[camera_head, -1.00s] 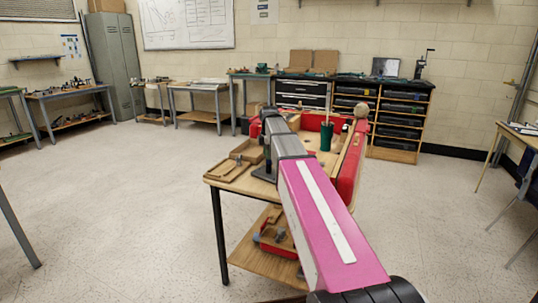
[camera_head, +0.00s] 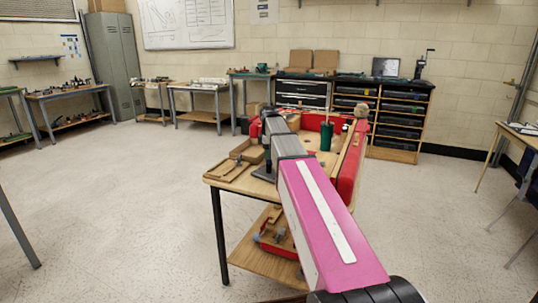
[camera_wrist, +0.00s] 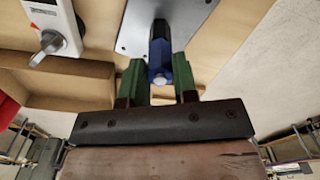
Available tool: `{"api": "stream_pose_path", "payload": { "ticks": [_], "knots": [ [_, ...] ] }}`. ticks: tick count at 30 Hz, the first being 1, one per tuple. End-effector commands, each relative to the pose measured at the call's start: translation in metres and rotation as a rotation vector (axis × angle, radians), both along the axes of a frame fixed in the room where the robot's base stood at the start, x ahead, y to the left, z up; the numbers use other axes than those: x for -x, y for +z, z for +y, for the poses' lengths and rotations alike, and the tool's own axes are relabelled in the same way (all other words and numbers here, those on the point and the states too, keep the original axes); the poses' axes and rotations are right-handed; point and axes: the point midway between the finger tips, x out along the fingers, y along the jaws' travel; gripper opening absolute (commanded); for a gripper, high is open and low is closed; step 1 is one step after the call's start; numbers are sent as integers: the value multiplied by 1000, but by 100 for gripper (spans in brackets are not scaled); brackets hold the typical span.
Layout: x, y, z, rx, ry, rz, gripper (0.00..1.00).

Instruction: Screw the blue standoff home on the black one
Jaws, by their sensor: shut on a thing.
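The blue standoff (camera_wrist: 161,50) shows in the wrist view between the two green fingers of my gripper (camera_wrist: 159,74), its pale round end facing the camera. My gripper is shut on it. The blue standoff stands over a grey metal plate (camera_wrist: 136,28).
A white device with a grey knob (camera_wrist: 51,41) and a wooden tray wall (camera_wrist: 90,76) lie left of the plate. In the head view a green cup (camera_head: 326,136) stands right of my arm, near the bench's red side wall (camera_head: 348,174). The floor left of the bench is clear.

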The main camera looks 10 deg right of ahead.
Motion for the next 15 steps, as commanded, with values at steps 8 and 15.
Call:
{"api": "stream_pose_path", "payload": {
  "ticks": [8, 15],
  "knots": [
    [0, 0, 0, 0, -151, 0, 0],
    [0, 0, 0, 0, -160, 0, 0]
  ]
}}
